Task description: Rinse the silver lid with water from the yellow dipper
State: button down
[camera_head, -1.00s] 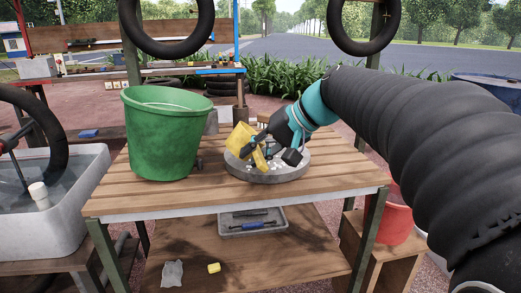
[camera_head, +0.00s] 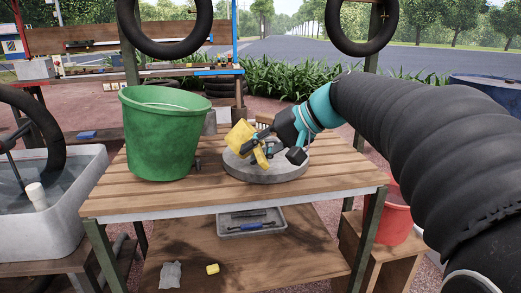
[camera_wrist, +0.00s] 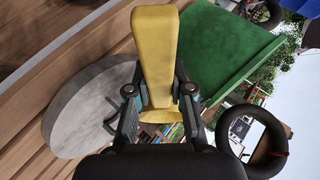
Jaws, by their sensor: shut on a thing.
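The yellow dipper (camera_head: 239,137) is held tilted above the table's middle; it also fills the upper middle of the wrist view (camera_wrist: 157,50). My gripper (camera_head: 265,143) is shut on it, one finger on each side in the wrist view (camera_wrist: 160,103). The silver lid (camera_head: 262,174) appears as a round grey disc lying flat on the slatted table, just below and right of the dipper. Its flat top shows at the left of the wrist view (camera_wrist: 85,105). The gripper hides part of the lid's top. I cannot see whether water is in the dipper.
A green bucket (camera_head: 160,140) stands on the table (camera_head: 200,200) left of the lid. A tub of water (camera_head: 60,215) is at far left. A grey tray (camera_head: 250,221) is on the lower shelf, a red bucket (camera_head: 395,220) at right. Tires (camera_head: 365,25) hang above.

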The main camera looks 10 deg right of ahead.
jog(key=shift+d+r+m+t+y+b, duration=0.15)
jog(key=shift+d+r+m+y+b, duration=0.1)
jog(key=shift+y, duration=0.4)
jog(key=shift+d+r+m+t+y+b, duration=0.15)
jog(key=shift+y+b, duration=0.15)
jog(key=shift+y, duration=0.4)
jog(key=shift+d+r+m+t+y+b, duration=0.1)
jog(key=shift+d+r+m+y+b, duration=0.15)
jog(key=shift+y, duration=0.4)
dwell(1.6)
jog(key=shift+d+r+m+y+b, duration=0.1)
jog(key=shift+d+m+y+b, duration=0.15)
jog(key=shift+d+y+b, duration=0.55)
dwell(0.6)
jog(key=shift+y, duration=0.3)
jog(key=a+h+p, duration=0.2)
jog(key=shift+a+n+h, duration=0.15)
jog(key=shift+n+h, duration=0.15)
jog(key=shift+n, duration=0.1)
jog(key=shift+f+g+h, duration=0.3)
jog(key=shift+f+h, duration=0.05)
jog(key=shift+h, duration=0.25)
jog(key=shift+a+f+n+h+p, duration=0.15)
jog(key=shift+a+n+h+p, duration=0.25)
jog(key=shift+h, duration=0.4)
jog(key=a+f+n+g+h+p, duration=0.1)
jog(key=a+f+n+h, duration=0.1)
jog(key=a+h, duration=0.5)
jog(key=shift+f+h, duration=0.25)
jog(key=shift+h, duration=1.25)
